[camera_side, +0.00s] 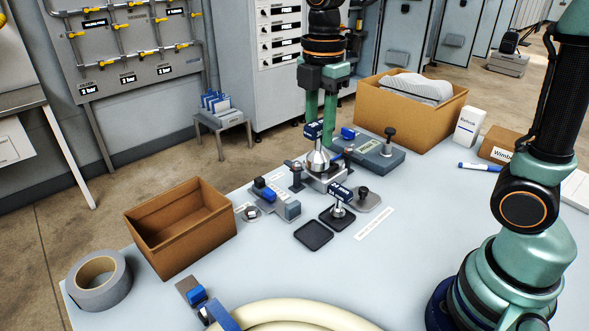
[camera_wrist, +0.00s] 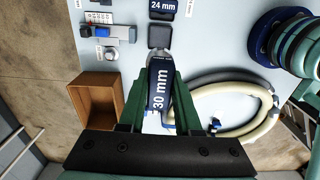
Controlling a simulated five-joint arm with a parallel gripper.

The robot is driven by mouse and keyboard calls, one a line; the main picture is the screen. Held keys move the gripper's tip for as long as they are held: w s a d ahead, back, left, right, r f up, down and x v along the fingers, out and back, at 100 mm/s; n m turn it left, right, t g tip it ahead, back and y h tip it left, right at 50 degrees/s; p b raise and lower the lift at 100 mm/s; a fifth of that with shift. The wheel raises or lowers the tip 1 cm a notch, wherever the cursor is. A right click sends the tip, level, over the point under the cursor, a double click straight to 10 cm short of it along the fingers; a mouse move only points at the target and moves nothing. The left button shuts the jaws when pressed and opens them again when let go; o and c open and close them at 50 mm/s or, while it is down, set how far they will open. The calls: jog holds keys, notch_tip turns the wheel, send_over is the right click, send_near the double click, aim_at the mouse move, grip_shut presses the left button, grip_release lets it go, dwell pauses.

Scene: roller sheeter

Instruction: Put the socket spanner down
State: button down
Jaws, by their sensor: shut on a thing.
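My gripper (camera_side: 319,124) is shut on a socket spanner, whose dark blue "30 mm" label (camera_wrist: 160,92) shows between the green fingers in the wrist view. I cannot tell whether the spanner touches the fixture. Another socket spanner (camera_side: 341,193), labelled "24 mm" in the wrist view (camera_wrist: 163,6), stands on a black square pad. An empty black pad (camera_side: 313,236) lies beside it, and it also shows in the wrist view (camera_wrist: 159,38).
A grey block with a blue part (camera_side: 277,197) stands left of the fixture, and a grey unit with a display (camera_side: 372,155) behind right. An open cardboard box (camera_side: 180,222), a tape roll (camera_side: 98,282) and a cream hose (camera_side: 290,314) lie nearer.

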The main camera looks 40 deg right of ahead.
notch_tip(320, 180, down, 19)
dwell(0.5)
jog(key=shift+f, duration=0.15)
jog(key=c, duration=0.6)
grip_release()
